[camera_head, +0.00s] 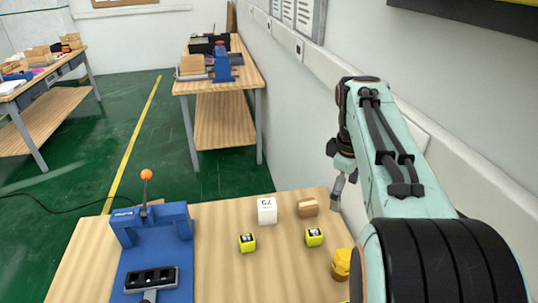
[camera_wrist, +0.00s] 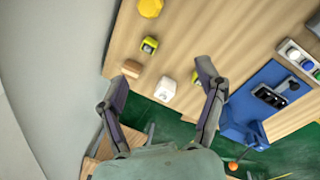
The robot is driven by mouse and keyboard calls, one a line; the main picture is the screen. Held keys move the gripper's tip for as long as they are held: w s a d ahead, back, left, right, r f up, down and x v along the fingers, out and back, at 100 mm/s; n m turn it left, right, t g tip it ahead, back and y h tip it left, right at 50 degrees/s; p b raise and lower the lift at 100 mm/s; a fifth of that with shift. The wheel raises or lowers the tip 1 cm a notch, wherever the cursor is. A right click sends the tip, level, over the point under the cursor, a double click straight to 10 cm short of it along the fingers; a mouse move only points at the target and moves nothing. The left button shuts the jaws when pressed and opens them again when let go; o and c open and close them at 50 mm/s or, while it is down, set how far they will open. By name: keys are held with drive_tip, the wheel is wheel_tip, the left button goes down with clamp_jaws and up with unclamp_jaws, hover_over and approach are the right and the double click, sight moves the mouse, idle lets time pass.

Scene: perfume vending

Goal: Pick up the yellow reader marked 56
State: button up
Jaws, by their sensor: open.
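Two small yellow readers with dark tops stand on the wooden table. In the head view, the left yellow reader (camera_head: 247,243) is in front of the white cube, and the right yellow reader (camera_head: 314,237) is in front of the wooden block. Their numbers are too small to read, so I cannot tell which is 56. In the wrist view, the right reader (camera_wrist: 149,45) shows clearly, while the left reader (camera_wrist: 195,77) is partly hidden by a finger. My gripper (camera_wrist: 160,76) is open and empty. In the head view, my gripper (camera_head: 338,200) is by the table's far right corner.
A white numbered cube (camera_head: 267,210) and a wooden block (camera_head: 308,207) stand behind the readers. A yellow many-sided object (camera_head: 342,263) is at the right, partly hidden by my arm. A blue press (camera_head: 152,240) stands at the left. The wall is close on the right.

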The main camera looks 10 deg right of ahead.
drive_tip(key=w+d+f+n+g+h, duration=0.2)
drive_tip(key=w+d+f+h, duration=0.2)
drive_tip(key=w+f, duration=0.45)
drive_tip(key=n+h, duration=0.2)
drive_tip(key=h, duration=0.1)
hover_over(314, 232)
wheel_tip(314, 232, down, 4)
drive_tip(key=a+f+n+h, duration=0.1)
drive_tip(key=a+f, duration=0.1)
drive_tip(key=f, duration=0.3)
drive_tip(key=a+f+n+h, duration=0.1)
drive_tip(key=f+n+h, duration=0.1)
drive_tip(key=f, duration=0.4)
drive_tip(key=a+f+n+h, duration=0.2)
drive_tip(key=f, duration=0.3)
drive_tip(key=shift+w+a+f, duration=0.1)
drive_tip(key=shift+a+f, duration=0.2)
drive_tip(key=x, duration=0.6)
drive_tip(key=shift+c, duration=0.3)
clamp_jaws()
